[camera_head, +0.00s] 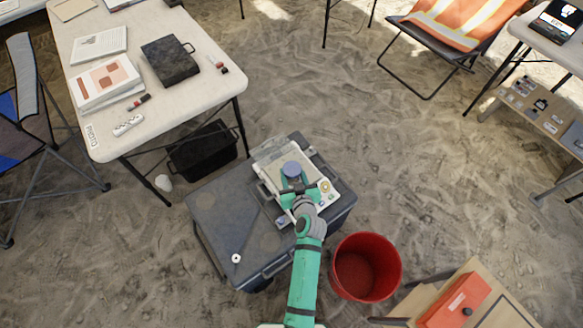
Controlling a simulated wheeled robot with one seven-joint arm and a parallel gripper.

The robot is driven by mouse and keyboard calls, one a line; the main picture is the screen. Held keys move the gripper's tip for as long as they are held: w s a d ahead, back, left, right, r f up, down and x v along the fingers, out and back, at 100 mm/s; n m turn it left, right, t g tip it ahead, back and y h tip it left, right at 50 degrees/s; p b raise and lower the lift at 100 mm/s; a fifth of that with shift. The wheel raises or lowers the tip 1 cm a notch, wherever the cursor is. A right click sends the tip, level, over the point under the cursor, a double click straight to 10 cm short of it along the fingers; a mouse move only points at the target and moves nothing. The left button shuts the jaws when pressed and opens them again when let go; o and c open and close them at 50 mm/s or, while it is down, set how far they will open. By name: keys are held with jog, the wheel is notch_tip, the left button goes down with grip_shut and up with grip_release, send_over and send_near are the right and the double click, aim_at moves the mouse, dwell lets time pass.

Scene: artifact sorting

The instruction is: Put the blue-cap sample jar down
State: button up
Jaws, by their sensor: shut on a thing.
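The blue-cap sample jar shows mainly as its round blue cap (292,169). My gripper (294,180) is shut on the jar, with its fingers on the near side of the cap. The jar is over a pale device with a flat top plate (272,160), which looks like a scale. From this angle I cannot tell whether the jar touches the plate or hangs above it. The jar's body is mostly hidden by the cap and my gripper. The device sits on a grey storage crate (215,222).
A small white ring-shaped item (236,258) lies on the crate's near left corner, with bare lid around it. A red bucket (366,267) stands right of the crate. A white table (185,90) with papers and a dark box is at upper left. Sandy floor is open beyond.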

jog(key=x, duration=0.2)
jog(key=d+x, duration=0.1)
jog(key=x, duration=0.1)
jog(key=shift+w+a, duration=0.1)
jog(key=shift+w, duration=0.1)
jog(key=w+f, duration=0.4)
jog(key=f, duration=0.1)
jog(key=shift+w+f, duration=0.5)
jog(key=shift+f, duration=1.7)
jog(key=shift+f, duration=0.15)
jog(key=o, duration=1.1)
